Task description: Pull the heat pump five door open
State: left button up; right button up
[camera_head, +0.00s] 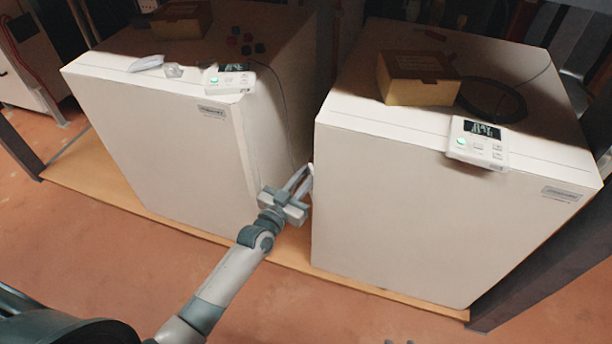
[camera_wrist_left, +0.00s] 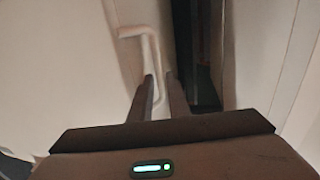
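Two white heat pump cabinets stand side by side in the head view, a left one (camera_head: 165,140) and a right one (camera_head: 420,215). I cannot read which is number five. My left gripper (camera_head: 303,178) is at the gap between them, by the left cabinet's front right edge. In the left wrist view a pale bar handle (camera_wrist_left: 137,32) stands on the white panel (camera_wrist_left: 60,65). The open fingers (camera_wrist_left: 160,80) point at the handle, and its lower part runs between them. I cannot tell whether they touch it. At most a sliver of my right gripper shows at the head view's bottom edge.
Both cabinets stand on a wooden board (camera_head: 185,230) above a reddish floor (camera_head: 110,245). White control panels sit on the left top (camera_head: 230,80) and right top (camera_head: 478,143). A cardboard box (camera_head: 418,78) and dark coiled cable (camera_head: 491,100) lie on the right cabinet. Floor in front is clear.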

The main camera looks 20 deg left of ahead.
pick_arm(q)
grip_shut()
dwell(1.3)
